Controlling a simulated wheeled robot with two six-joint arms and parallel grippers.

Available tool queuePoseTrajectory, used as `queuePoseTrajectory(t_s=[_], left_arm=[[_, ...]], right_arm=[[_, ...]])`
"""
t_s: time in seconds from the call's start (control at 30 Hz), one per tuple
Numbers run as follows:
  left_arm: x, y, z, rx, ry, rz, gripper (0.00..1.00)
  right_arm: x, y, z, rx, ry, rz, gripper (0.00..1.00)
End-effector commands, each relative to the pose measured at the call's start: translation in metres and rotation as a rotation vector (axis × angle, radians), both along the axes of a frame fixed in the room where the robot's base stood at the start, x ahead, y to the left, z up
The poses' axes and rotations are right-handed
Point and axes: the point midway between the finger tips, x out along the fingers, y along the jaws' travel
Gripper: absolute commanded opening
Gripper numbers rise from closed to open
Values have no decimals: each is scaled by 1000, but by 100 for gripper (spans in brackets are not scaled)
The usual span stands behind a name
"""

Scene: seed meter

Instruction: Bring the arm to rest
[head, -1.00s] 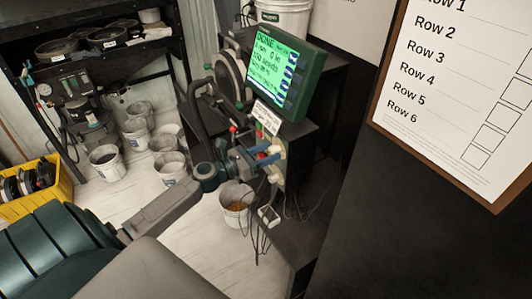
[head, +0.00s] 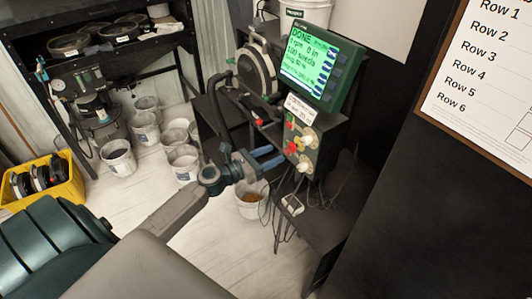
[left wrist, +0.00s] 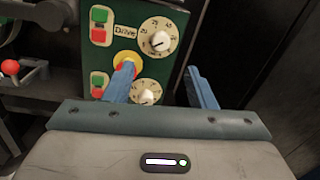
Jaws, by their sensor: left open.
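My left gripper (head: 268,160) is open and empty in front of the control box (head: 312,150) of the seed meter stand. Its two blue fingers point right, toward the box, and look apart from the knobs. In the left wrist view the open fingers (left wrist: 163,85) frame the lower right part of the green panel (left wrist: 178,65), with a white dial (left wrist: 158,38) above and another dial (left wrist: 147,92) between them. The left fingertip overlaps a yellow and red knob (left wrist: 128,62); contact cannot be told. The green screen (head: 309,62) reads DONE. My right gripper is not in view.
A bucket (head: 251,200) with orange-brown contents stands on the floor below my gripper. Cables (head: 290,212) hang under the box. Several white buckets (head: 118,157) and a yellow crate (head: 70,184) stand left. A row checklist board (head: 485,85) is at right.

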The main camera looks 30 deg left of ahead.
Motion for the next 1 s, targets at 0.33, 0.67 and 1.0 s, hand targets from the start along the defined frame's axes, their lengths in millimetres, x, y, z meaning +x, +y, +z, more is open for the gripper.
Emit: queuePoseTrajectory(t_s=[0.33,0.67,1.0], left_arm=[[0,-1,0,0,0,0,51],[-1,2,-17,46,6,13,51],[-41,33,-233,788,111,33,51]], right_arm=[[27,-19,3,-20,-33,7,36],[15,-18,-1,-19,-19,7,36],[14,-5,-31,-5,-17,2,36]])
